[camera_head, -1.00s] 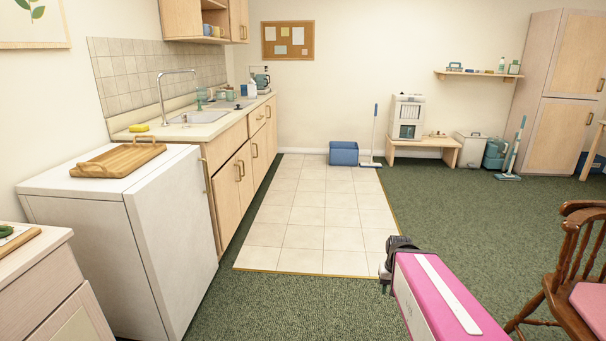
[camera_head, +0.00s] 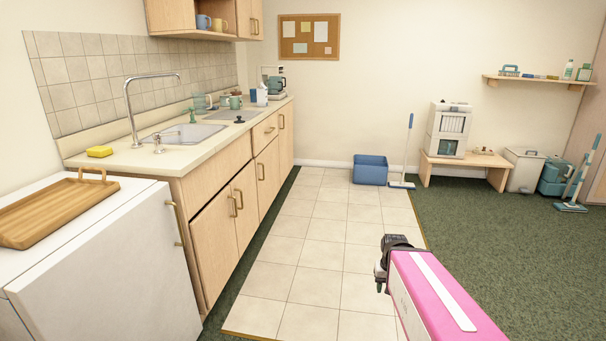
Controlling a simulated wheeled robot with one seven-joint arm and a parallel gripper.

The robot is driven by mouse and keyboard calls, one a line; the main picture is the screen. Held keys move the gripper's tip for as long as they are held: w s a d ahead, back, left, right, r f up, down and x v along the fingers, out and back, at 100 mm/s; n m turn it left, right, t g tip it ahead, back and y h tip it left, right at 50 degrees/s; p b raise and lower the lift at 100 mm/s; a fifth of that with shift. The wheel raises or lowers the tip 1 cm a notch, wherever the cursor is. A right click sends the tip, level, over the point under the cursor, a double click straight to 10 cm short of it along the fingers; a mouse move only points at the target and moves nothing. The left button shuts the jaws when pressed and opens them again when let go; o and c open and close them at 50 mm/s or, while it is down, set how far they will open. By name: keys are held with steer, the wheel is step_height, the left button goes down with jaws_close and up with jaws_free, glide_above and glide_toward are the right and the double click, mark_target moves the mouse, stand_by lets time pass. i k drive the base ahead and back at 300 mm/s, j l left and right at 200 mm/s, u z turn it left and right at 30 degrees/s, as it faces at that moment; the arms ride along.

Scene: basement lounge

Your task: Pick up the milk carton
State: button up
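I cannot make out a milk carton in this view. My pink arm reaches in from the bottom right, and my gripper (camera_head: 382,278) is at its dark end, over the tiled floor. Its fingers are too small and turned away to tell whether they are open or shut. Nothing is seen hanging from it. The white fridge (camera_head: 110,270) stands at the lower left with its door closed, so its inside is hidden. A wooden tray (camera_head: 48,212) lies on top of it.
The counter (camera_head: 150,158) along the left wall holds a yellow sponge (camera_head: 99,152), a sink (camera_head: 187,133) and several mugs. A blue bin (camera_head: 370,170), a mop (camera_head: 407,150) and a low bench (camera_head: 465,166) stand by the back wall. The tiled floor (camera_head: 318,235) is clear.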

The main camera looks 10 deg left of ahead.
mark_target(263, 91)
steer(key=i+u, duration=0.2)
steer(key=i, duration=0.25)
steer(key=i+l+u, duration=0.2)
steer(key=i, duration=0.2)
steer(key=i+l+u, duration=0.2)
steer(key=i, duration=0.25)
steer(key=i+l+u, duration=0.2)
steer(key=i, duration=0.2)
steer(key=i+l+u, duration=0.25)
steer(key=u, duration=0.2)
steer(key=i+l+u, duration=0.3)
steer(key=u, duration=0.15)
steer(key=i+l+u, duration=0.2)
steer(key=l+u, duration=0.25)
steer(key=i+l+u, duration=0.1)
steer(key=l+u, duration=0.35)
steer(key=l, duration=0.7)
steer(key=z, duration=1.2)
steer(key=i+j, duration=0.05)
steer(key=j, duration=0.05)
